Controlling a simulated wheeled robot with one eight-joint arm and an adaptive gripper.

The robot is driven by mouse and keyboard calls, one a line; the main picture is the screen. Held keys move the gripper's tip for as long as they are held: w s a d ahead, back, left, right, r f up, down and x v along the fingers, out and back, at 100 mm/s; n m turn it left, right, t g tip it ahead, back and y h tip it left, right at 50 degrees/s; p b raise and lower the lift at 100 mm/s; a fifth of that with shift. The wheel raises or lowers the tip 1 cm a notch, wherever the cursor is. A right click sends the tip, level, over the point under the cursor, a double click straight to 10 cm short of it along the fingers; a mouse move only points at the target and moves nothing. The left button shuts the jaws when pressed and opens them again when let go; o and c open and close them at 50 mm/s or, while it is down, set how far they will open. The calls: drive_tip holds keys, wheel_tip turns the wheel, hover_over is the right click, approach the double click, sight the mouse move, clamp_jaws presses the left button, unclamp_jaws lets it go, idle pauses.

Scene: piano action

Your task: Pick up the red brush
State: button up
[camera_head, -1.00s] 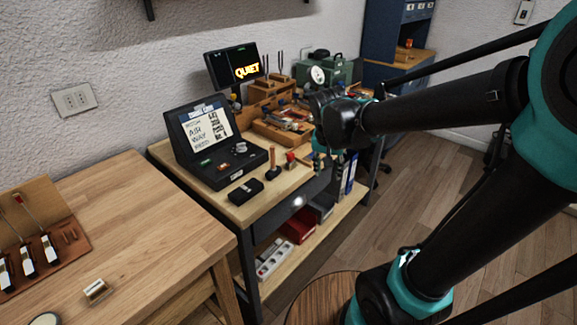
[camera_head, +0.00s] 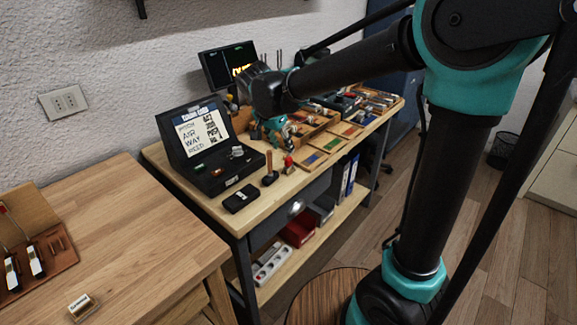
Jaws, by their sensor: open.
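A small upright item with a red part (camera_head: 289,162) stands near the front edge of the dark-framed workbench (camera_head: 258,209). It may be the red brush, but it is too small to be sure. My gripper (camera_head: 281,138) is above the bench, just behind and slightly left of that item in the picture, apart from it as far as I can tell. Its jaws are open and I see nothing held. My arm's wrist hides part of the bench behind it and part of the screen.
A black case with a sign (camera_head: 200,128) stands open on the bench, left of my gripper. A black box (camera_head: 243,196) and a wooden-handled tool (camera_head: 269,169) are near the front edge. Flat coloured trays (camera_head: 333,145) lie to the right. A wooden table (camera_head: 140,220) is at left.

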sight(287, 159)
drive_tip(key=x, duration=0.9)
drive_tip(key=shift+s+f, duration=0.15)
drive_tip(key=shift+f, duration=0.2)
drive_tip(key=shift+c, duration=0.2)
clamp_jaws()
